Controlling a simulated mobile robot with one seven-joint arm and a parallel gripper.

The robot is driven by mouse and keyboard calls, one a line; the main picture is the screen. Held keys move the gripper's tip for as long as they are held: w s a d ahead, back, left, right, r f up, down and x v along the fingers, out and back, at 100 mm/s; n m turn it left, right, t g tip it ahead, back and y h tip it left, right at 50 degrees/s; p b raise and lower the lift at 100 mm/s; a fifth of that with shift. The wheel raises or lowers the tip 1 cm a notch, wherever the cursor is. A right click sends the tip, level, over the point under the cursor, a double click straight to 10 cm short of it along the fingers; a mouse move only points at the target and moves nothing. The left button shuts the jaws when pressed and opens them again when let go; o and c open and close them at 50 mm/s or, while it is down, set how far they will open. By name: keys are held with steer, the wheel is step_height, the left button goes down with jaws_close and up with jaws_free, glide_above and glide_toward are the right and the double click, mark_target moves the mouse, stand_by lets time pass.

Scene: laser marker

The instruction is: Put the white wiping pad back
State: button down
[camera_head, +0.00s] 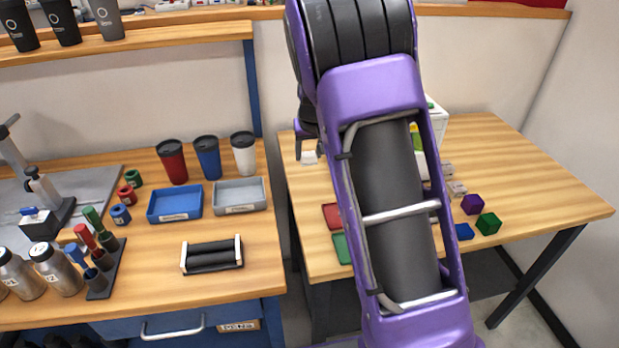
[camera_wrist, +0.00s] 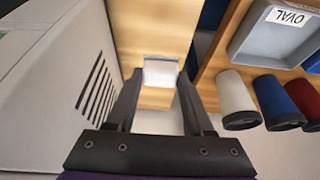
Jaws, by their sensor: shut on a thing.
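The white wiping pad (camera_wrist: 161,72) is between the fingertips of my gripper (camera_wrist: 160,82) in the wrist view. My gripper is shut on it. In the head view the pad (camera_head: 309,157) shows as a small white piece under my gripper (camera_head: 307,146), near the left back edge of the right table (camera_head: 540,190). Whether the pad touches the table is hard to tell. A wood-coloured patch shows just below the pad in the wrist view; I cannot tell if it is part of it.
A pale vented machine (camera_wrist: 60,80) is close on the left in the wrist view. Cups (camera_wrist: 238,98) and a grey OVAL tray (camera_wrist: 275,40) are on the right. My arm hides the middle of the right table. Purple (camera_head: 473,204) and green (camera_head: 488,223) blocks lie there.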

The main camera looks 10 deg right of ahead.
step_height(320, 180, down, 8)
steer(key=shift+r+b, duration=0.2)
steer(key=shift+b, duration=0.3)
steer(key=shift+f, duration=0.2)
steer(key=shift+c, duration=1.4)
jaws_free()
steer(key=shift+r, duration=0.1)
steer(key=shift+r, duration=0.3)
steer(key=p+v, duration=0.2)
steer(key=v, duration=0.9)
steer(key=shift+s+r, duration=0.2)
steer(key=shift+r, duration=0.1)
